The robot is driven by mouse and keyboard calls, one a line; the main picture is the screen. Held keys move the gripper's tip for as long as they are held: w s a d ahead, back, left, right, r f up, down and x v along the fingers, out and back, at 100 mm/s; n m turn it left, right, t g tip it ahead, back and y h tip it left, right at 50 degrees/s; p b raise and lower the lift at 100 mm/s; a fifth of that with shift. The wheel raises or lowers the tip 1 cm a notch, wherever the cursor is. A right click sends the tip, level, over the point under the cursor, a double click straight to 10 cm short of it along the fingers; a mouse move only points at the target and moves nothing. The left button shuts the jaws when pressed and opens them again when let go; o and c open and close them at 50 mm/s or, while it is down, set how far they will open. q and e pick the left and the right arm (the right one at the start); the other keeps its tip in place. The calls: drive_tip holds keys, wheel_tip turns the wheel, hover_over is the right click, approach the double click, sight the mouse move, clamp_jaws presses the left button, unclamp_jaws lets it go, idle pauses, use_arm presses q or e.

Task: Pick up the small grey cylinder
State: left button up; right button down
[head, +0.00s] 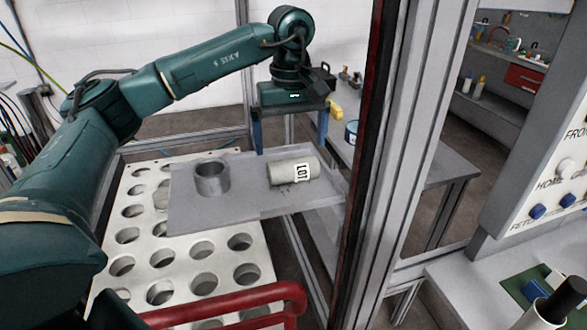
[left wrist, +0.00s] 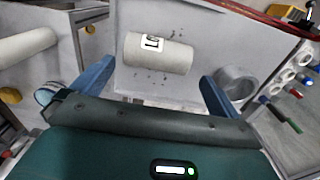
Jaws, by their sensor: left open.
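A light grey cylinder (head: 284,173) with a white "LOT" label lies on its side on a grey plate (head: 190,217). It also shows in the left wrist view (left wrist: 172,58), ahead of the fingers. A darker grey, hollow cylinder (head: 212,179) stands upright on the same plate, left of the labelled one; the left wrist view shows it at the right (left wrist: 236,84). My left gripper (head: 290,148) is open and empty, its blue fingers pointing down, above and behind the labelled cylinder, apart from it. My right gripper is not in view.
A white rack with round holes (head: 215,262) lies below the plate. A red bar (head: 225,309) crosses the front. A metal gantry post (head: 398,150) stands close right of the plate. A grey table (head: 425,170) with small items stands behind it.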

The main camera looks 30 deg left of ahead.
sight(293, 160)
use_arm(q)
drive_tip(key=shift+w+d+f+p, duration=0.1)
drive_tip(key=shift+f+p, duration=0.45)
drive_tip(key=shift+f, duration=2.55)
drive_tip(key=shift+c, duration=0.3)
drive_tip(key=shift+r, duration=0.1)
drive_tip(key=c, duration=1)
